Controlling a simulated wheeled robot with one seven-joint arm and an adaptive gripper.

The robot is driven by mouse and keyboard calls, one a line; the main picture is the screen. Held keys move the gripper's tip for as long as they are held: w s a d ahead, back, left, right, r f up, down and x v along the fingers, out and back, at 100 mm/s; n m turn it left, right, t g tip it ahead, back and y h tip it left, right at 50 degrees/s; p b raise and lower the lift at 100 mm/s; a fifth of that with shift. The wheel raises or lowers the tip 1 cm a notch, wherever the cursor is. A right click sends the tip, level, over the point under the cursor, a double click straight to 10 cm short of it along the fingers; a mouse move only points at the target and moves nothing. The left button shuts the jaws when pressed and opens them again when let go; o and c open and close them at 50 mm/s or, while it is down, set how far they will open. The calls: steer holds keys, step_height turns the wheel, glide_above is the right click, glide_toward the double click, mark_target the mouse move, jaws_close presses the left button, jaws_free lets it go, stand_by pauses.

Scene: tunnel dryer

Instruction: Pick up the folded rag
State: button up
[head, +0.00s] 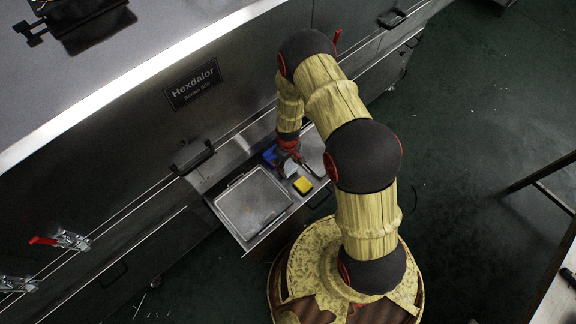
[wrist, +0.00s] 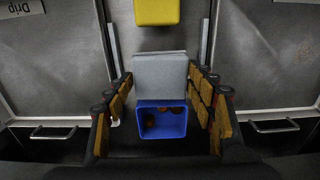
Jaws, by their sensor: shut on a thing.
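The folded rag (wrist: 160,72) is a light grey, flat-sided bundle in the middle of the wrist view. My gripper (wrist: 160,88) has a finger along each side of it and is shut on it. In the head view the rag (head: 290,169) shows as a small pale patch just below my gripper (head: 289,153), over the metal ledge. I cannot tell whether the rag still touches the ledge.
A blue bin (wrist: 163,123) with small brownish things inside is close beside the rag. A yellow block (head: 303,185) lies on its other side. A grey tray or lid (head: 252,203) is to the left. The dryer's steel wall (head: 140,130) stands behind.

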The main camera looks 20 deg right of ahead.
steer(key=s+d+r+p, duration=0.2)
steer(key=s+r+p, duration=0.2)
steer(key=s+r, duration=0.6)
steer(key=s, duration=0.3)
steer(key=shift+s+p, duration=0.4)
steer(key=shift+r, duration=0.1)
steer(key=o, duration=0.5)
steer(key=shift+c, duration=1)
